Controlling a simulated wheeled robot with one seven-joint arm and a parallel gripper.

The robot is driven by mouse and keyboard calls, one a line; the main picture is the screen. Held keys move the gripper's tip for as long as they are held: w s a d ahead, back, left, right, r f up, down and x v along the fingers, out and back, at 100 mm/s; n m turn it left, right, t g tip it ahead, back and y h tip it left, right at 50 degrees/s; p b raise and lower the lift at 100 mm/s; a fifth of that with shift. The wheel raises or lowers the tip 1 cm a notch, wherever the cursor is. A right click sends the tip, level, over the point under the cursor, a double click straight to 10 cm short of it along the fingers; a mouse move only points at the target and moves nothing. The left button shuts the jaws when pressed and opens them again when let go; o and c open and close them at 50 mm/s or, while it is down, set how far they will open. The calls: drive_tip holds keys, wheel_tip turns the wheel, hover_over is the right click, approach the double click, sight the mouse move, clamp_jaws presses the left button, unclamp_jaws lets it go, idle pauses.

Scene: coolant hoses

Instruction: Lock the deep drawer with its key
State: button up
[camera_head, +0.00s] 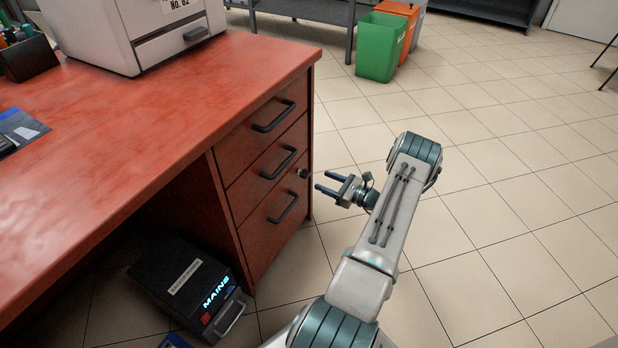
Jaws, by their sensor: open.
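The deep drawer (262,238) is the lowest of three red-brown drawers in the desk pedestal. Its front looks flush with the drawers above, and it has a dark bar handle (284,208). A small dark round piece, which looks like the lock (303,173), sticks out near the drawer's upper right corner. I cannot tell whether a key is in it. My gripper (324,181) is open and appears empty. Its two dark fingers point left toward the lock, just right of it in the picture; the gap in depth is hard to judge.
The red desk top (150,130) overhangs the left side and carries a white machine (140,30). A black box marked MAINS (190,285) stands on the floor below. Green (377,48) and orange (405,20) bins stand at the back. Tiled floor (510,150) is clear to the right.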

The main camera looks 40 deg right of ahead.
sight(309, 175)
drive_tip(key=b+x, duration=0.1)
drive_tip(key=x, duration=0.6)
drive_tip(key=c, duration=1)
